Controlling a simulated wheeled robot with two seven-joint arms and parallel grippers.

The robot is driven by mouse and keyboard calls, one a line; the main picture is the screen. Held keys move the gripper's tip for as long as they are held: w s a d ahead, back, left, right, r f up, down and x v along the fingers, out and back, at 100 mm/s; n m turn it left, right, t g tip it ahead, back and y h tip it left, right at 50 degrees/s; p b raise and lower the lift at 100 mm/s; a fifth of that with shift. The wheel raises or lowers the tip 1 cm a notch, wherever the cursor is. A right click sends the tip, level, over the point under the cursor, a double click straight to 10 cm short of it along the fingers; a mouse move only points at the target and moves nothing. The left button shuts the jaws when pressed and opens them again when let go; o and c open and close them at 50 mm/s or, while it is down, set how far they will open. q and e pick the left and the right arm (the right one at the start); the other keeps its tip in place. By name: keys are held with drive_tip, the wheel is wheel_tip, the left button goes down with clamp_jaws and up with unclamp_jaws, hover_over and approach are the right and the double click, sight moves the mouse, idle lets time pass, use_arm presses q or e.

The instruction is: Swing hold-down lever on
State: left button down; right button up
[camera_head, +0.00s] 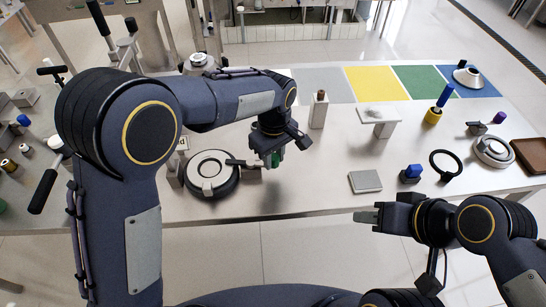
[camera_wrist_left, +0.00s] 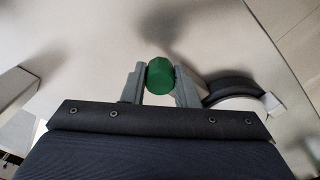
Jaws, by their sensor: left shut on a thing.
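A round unit with a white top and black ring (camera_head: 211,173) sits on the table at the left centre. A dark lever arm (camera_head: 236,162) reaches over its right side toward a grey block. My left gripper (camera_head: 272,158) is just right of the unit, pointing down. It is shut on a green knob (camera_wrist_left: 160,74), which also shows beside the fingers in the head view (camera_head: 276,159). Whether the knob joins the lever is hidden. The black-and-white round unit also shows right of the fingers in the wrist view (camera_wrist_left: 238,94). My right gripper (camera_head: 368,214) is empty in front of the table edge.
A grey square block (camera_head: 365,181), a blue knob (camera_head: 412,171) and a black ring (camera_head: 446,164) lie to the right. A wooden-topped post (camera_head: 319,109) stands behind my left gripper. Coloured mats (camera_head: 376,83) line the back. The table's front middle is mostly clear.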

sight(274, 156)
use_arm(q)
drive_tip(key=shift+w+r, duration=0.1)
drive_tip(key=shift+w, duration=0.1)
idle(0.4)
drive_tip(key=c, duration=1.1)
unclamp_jaws()
drive_tip(key=shift+c, duration=0.2)
wheel_tip(274, 156, up, 8)
drive_tip(key=shift+f, duration=0.1)
